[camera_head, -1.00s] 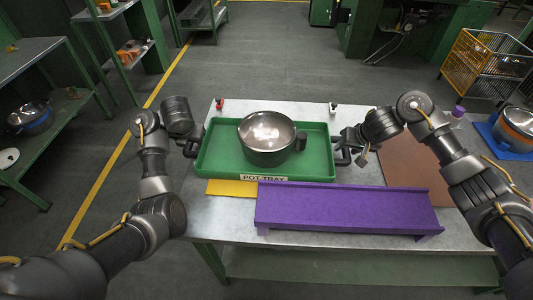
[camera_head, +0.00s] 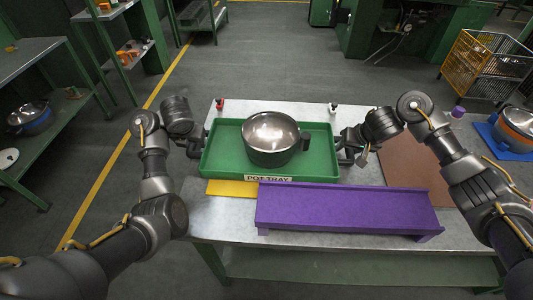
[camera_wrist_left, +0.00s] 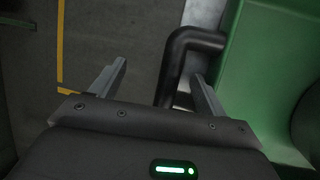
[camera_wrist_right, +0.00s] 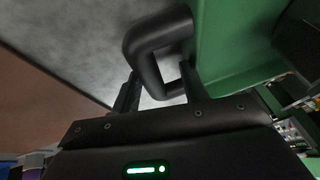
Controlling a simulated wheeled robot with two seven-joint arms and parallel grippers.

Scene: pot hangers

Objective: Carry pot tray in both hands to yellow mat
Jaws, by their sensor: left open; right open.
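The green pot tray (camera_head: 222,160) lies on the grey table with a steel pot (camera_head: 270,138) in it. The yellow mat (camera_head: 232,188) shows only as a strip at the tray's front left; the rest is hidden. My left gripper (camera_head: 196,145) is open at the tray's left handle; in the left wrist view the black handle (camera_wrist_left: 176,65) lies between the fingers, nearer the right one. My right gripper (camera_head: 350,150) is open at the right handle; in the right wrist view that handle (camera_wrist_right: 150,55) is between its fingertips.
A purple raised platform (camera_head: 345,208) stands along the table's front, just before the tray. A brown board (camera_head: 412,165) lies to the right. A pot on a blue mat (camera_head: 490,138) is at the far right. Small red (camera_head: 220,104) and black clamps are on the back edge.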

